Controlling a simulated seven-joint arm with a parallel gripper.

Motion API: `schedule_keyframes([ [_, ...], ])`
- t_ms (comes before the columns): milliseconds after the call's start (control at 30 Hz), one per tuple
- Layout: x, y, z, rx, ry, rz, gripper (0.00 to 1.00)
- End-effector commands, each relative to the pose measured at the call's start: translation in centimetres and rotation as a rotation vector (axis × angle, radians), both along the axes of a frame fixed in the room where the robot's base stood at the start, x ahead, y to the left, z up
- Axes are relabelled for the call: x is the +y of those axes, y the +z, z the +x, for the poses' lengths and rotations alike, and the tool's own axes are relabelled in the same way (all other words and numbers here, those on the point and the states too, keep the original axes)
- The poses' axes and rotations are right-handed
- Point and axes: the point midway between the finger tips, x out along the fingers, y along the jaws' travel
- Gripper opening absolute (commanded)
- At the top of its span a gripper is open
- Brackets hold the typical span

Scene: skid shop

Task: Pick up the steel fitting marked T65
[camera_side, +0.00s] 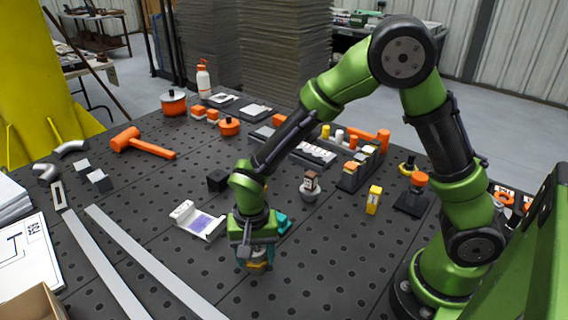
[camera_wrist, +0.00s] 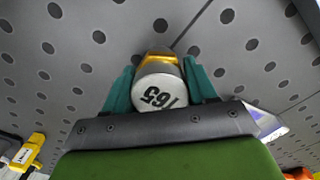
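The fitting is a short upright piece with a pale round top and a yellow part beyond it. In the wrist view the fitting (camera_wrist: 160,92) shows its top with dark characters, which read like T65 turned nearly upside down; the first character is partly unclear. In the side view only the low yellow part of the fitting (camera_side: 257,265) shows under my gripper, at the table surface. My gripper (camera_side: 256,254) points down over it. In the wrist view the teal fingers of my gripper (camera_wrist: 160,75) stand on both sides of the fitting, very close; whether they touch it cannot be told.
A white tray with a purple patch (camera_side: 198,221) lies left of my gripper, with a black block (camera_side: 217,180) behind. A labelled fitting (camera_side: 310,187) and a yellow block (camera_side: 374,200) stand to the right. The perforated table (camera_side: 310,270) is clear in front.

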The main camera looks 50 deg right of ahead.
Motion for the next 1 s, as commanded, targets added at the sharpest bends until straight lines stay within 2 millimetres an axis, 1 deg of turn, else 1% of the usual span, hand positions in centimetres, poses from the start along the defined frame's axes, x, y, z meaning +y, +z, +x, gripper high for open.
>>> schedule_keyframes([
  [33,0.0,0.0,0.0,0.000,0.000,0.000,0.39],
  [100,0.0,0.0,0.0,0.000,0.000,0.000,0.28],
  [167,0.0,0.0,0.0,0.000,0.000,0.000,0.20],
  [367,0.0,0.1,0.0,-0.001,0.000,0.000,0.20],
  [467,0.0,0.7,0.1,-0.004,0.001,0.002,0.20],
  [567,0.1,2.2,0.1,-0.006,0.000,0.002,0.20],
  [800,0.1,7.1,0.1,-0.007,0.001,0.003,0.20],
  [933,-0.1,9.0,0.1,-0.004,-0.004,0.002,0.20],
  [1000,-0.7,9.5,0.4,-0.002,-0.020,-0.001,0.20],
])
